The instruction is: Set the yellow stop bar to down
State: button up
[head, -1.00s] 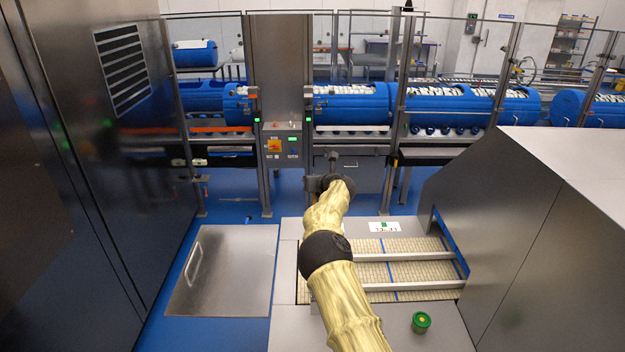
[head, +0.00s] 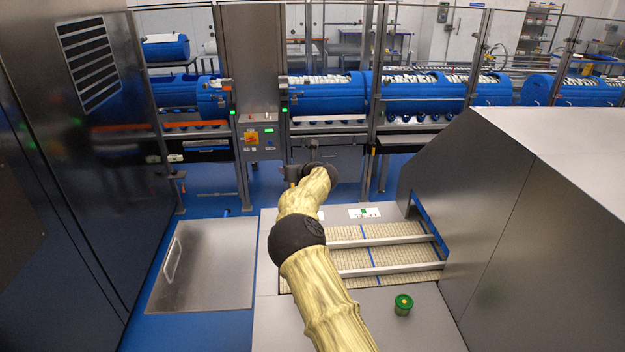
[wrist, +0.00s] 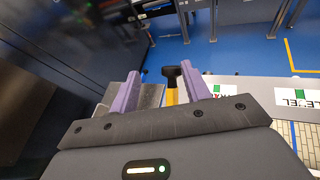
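A yellow bar with a black end (wrist: 171,97), which looks like the stop bar, shows in the wrist view between and beyond my fingers. It sits beside the left edge of the conveyor's metal deck, and whether it is up or down I cannot tell. My gripper (wrist: 160,72) has two purple fingers spread apart, with nothing held between them. The bar is nearer the right finger, and I see no clear contact. In the head view my arm hides the bar and most of the gripper.
A mat-topped conveyor (head: 400,254) with metal rails lies right of my arm, with a green button (head: 403,304) in front. White labels (head: 364,212) lie on its deck. A steel plate with a handle (head: 205,265) is at left. A tall dark cabinet (head: 60,200) bounds the left.

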jog(key=b+v, duration=0.6)
jog(key=v, duration=0.9)
jog(key=shift+b, duration=0.4)
jog(key=shift+f, duration=0.15)
jog(key=s+d+f+m+t+h, duration=0.1)
jog(key=d+m+h, duration=0.1)
jog(key=d+m, duration=0.35)
jog(key=s+d+f+m+h, duration=0.1)
jog(key=s+d+m+h, duration=0.1)
jog(key=d+m, duration=0.3)
jog(key=s+d+f+m+g+h, duration=0.25)
jog(key=s+d+f+m, duration=0.2)
jog(key=s+m, duration=0.55)
jog(key=s+a+f+m+g, duration=0.2)
jog(key=s+m, duration=0.4)
jog(key=s, duration=0.3)
jog(key=s+a+f+m+g, duration=0.2)
jog(key=s+m, duration=0.4)
jog(key=s, duration=0.3)
jog(key=s+a+f+m+g, duration=0.2)
jog(key=s+f+m+g, duration=0.2)
jog(key=s, duration=0.5)
jog(key=shift+a+f+m+y, duration=0.25)
jog(key=shift+f+m+y, duration=0.1)
jog(key=shift+m, duration=0.9)
